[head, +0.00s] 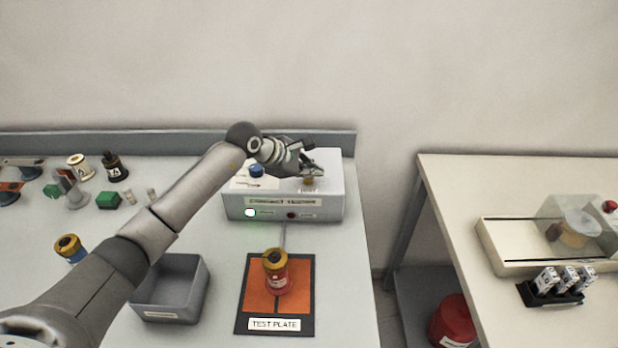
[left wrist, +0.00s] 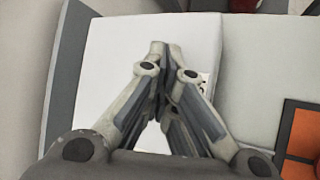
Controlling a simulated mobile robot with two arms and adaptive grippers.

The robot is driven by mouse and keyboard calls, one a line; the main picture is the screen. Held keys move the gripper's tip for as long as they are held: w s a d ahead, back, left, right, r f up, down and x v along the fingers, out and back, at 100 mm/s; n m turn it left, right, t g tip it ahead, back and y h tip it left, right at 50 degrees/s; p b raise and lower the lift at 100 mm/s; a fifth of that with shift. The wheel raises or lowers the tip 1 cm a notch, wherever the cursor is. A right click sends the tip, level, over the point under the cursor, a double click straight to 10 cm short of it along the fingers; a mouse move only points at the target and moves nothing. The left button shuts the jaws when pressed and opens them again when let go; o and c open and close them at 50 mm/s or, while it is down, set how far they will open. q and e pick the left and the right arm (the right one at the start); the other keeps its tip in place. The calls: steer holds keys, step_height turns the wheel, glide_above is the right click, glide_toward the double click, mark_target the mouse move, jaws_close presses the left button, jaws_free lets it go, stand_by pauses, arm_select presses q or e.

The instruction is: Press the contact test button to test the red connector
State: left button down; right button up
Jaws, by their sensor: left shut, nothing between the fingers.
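The red connector (head: 276,279) with a yellow top stands upright on the orange test plate (head: 255,297). My left gripper (head: 315,172) is shut and empty above the right part of the box top. A small yellowish button (head: 309,181) shows just under the fingertips; I cannot tell whether they touch it. In the left wrist view the shut fingers (left wrist: 166,52) hide the button. My right gripper is not in view.
A blue knob (head: 256,171) sits on the box's left part. A grey bin (head: 171,287) and a blue connector (head: 70,250) with a yellow top are at left. Several small parts lie farther back left. A second table (head: 450,190) stands right, across a gap.

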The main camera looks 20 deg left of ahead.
mark_target(310, 181)
arm_select(q)
steer(key=shift+r, duration=0.2)
steer(key=shift+r+p, duration=1.1)
steer(key=shift+r, duration=1.85)
steer(key=shift+f, duration=0.1)
